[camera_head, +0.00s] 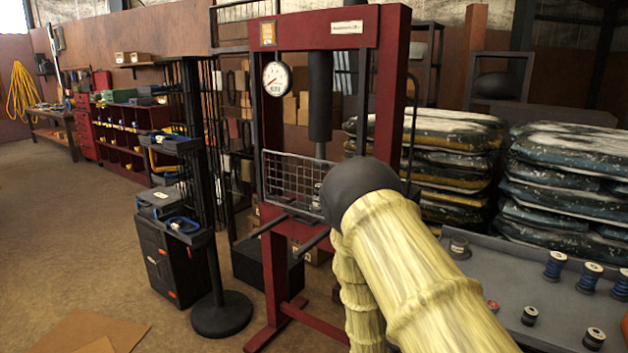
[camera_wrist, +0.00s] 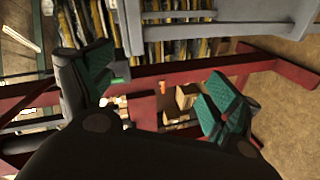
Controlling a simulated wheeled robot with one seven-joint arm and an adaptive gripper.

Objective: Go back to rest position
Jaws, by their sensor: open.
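My gripper (camera_wrist: 150,95) shows in the wrist view with its two green-padded fingers spread wide apart. Nothing is between the pads. Behind it are red steel beams and some small boxes. In the head view my arm, in a yellowish sleeve with a dark round joint, reaches from the lower right toward the red press frame (camera_head: 390,95). The joint hides part of the frame's middle and right post. My gripper is hidden in the head view.
A round gauge (camera_head: 277,79) and a wire guard (camera_head: 292,181) are on the press. A grey table (camera_head: 480,265) with several spools stands at the right, before stacked sacks (camera_head: 570,175). A black stand (camera_head: 222,314) and a black case (camera_head: 170,262) are left. The floor (camera_head: 60,230) at far left is clear.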

